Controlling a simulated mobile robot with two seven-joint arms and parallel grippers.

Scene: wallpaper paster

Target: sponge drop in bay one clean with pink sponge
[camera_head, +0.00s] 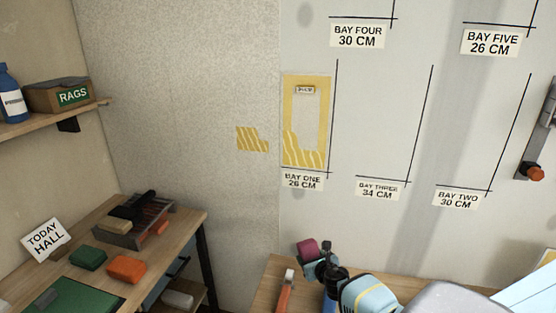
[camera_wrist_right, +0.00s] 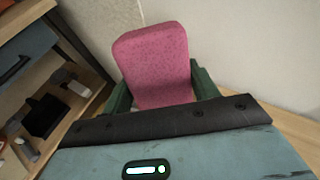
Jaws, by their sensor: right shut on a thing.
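The pink sponge (camera_head: 307,249) is held up near the bottom middle of the head view, and it fills the middle of the right wrist view (camera_wrist_right: 155,65). My right gripper (camera_head: 318,262) is shut on it, with a dark green finger at each side in the wrist view (camera_wrist_right: 158,92). The bay one drop (camera_head: 289,105) is a yellow-bordered strip on the wall with a pale middle, a small tag and yellow striped patches at its bottom. The bay one sign (camera_head: 302,181) is below it. The sponge is below the sign in the picture, apart from the drop. My left gripper is not in view.
A yellow striped patch (camera_head: 252,139) is on the wall left of the drop. The left table (camera_head: 180,217) holds green and orange blocks (camera_head: 126,268) and a tray. A wooden table (camera_head: 262,297) carries an orange-handled thing (camera_head: 285,290). The wall between is clear.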

